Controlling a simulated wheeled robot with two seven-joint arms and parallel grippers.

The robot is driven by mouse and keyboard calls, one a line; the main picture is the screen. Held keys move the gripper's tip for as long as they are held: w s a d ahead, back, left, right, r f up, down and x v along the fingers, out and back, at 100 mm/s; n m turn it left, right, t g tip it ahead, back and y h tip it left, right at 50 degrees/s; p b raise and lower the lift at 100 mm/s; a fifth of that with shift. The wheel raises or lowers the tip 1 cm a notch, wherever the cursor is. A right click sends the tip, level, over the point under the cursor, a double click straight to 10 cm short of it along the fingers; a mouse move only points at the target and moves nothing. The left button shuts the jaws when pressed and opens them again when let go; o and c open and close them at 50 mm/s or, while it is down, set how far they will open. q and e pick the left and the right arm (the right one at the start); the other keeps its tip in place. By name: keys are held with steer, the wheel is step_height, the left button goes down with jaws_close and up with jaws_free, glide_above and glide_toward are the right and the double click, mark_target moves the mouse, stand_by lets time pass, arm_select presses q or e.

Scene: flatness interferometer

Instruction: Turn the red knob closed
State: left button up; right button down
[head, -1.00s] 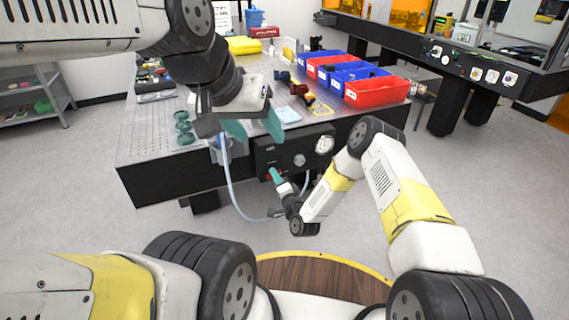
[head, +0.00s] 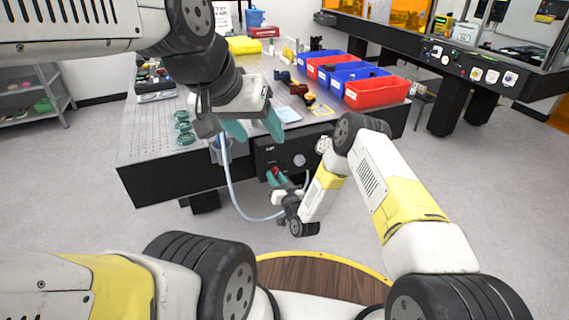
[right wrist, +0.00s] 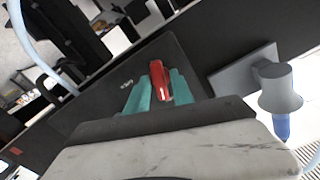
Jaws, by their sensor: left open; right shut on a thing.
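The red knob (right wrist: 158,80) is on the dark control panel (right wrist: 190,60) at the front side of the table. My right gripper (right wrist: 158,90) is shut on the red knob, with one teal finger on each side of it. In the head view the knob (head: 276,170) shows small between the fingertips of my right gripper (head: 277,176). My left gripper (head: 254,130) is open and empty, above the front edge of the table near the panel.
The perforated table (head: 150,127) carries green rings (head: 183,128) and red and blue bins (head: 376,92). A pale hose (head: 232,195) loops down in front of the table, close to my right gripper. A grey knob (head: 299,160) sits on the panel right of the red knob.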

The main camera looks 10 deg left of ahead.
steer(key=shift+n, duration=1.9)
steer(key=shift+f, duration=0.1)
steer(key=c, duration=1.4)
jaws_free()
steer(key=v, duration=0.8)
steer(key=shift+w, duration=0.1)
